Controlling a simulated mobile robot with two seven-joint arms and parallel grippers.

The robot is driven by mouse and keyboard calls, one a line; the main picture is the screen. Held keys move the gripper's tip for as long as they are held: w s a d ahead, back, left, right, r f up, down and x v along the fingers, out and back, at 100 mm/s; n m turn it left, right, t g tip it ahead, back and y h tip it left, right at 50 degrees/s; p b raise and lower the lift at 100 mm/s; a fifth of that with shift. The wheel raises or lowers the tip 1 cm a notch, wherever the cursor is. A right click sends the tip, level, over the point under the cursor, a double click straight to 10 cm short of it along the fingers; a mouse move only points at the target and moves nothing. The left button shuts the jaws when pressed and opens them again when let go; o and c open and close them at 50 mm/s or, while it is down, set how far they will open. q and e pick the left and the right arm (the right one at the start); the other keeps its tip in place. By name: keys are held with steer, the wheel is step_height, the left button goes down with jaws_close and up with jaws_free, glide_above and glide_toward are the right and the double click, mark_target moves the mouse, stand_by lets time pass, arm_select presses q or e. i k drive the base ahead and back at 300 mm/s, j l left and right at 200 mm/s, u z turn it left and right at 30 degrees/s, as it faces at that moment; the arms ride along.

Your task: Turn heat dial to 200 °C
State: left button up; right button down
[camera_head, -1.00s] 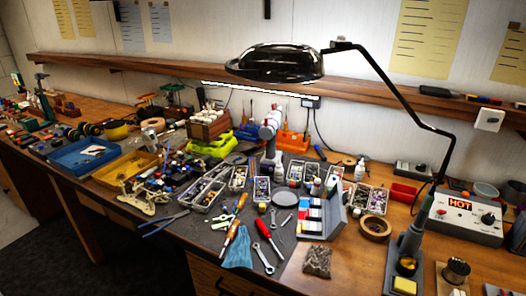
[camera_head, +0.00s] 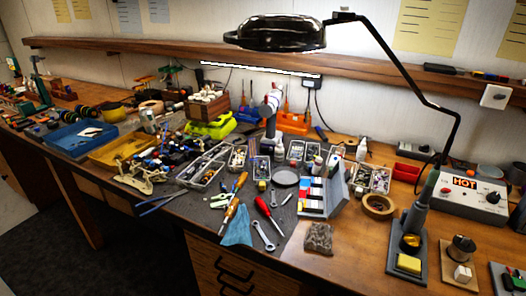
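The soldering station (camera_head: 462,192) is a white and grey box at the right of the bench. Its red display reads HOT. A dark round dial (camera_head: 493,198) sits on the right of its front face; its setting is too small to read. A soldering iron (camera_head: 418,214) with a dark handle stands tilted in a grey stand (camera_head: 405,259) with a yellow sponge, in front of the station. Neither of my grippers shows in the head view.
A black desk lamp (camera_head: 280,33) hangs over the bench, its arm reaching down past the station's left. A tape roll (camera_head: 378,206), a parts tray (camera_head: 324,196), tools and small bins crowd the middle. The wooden bench front (camera_head: 360,255) is fairly clear.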

mark_target(494, 197)
steer(key=z, duration=1.45)
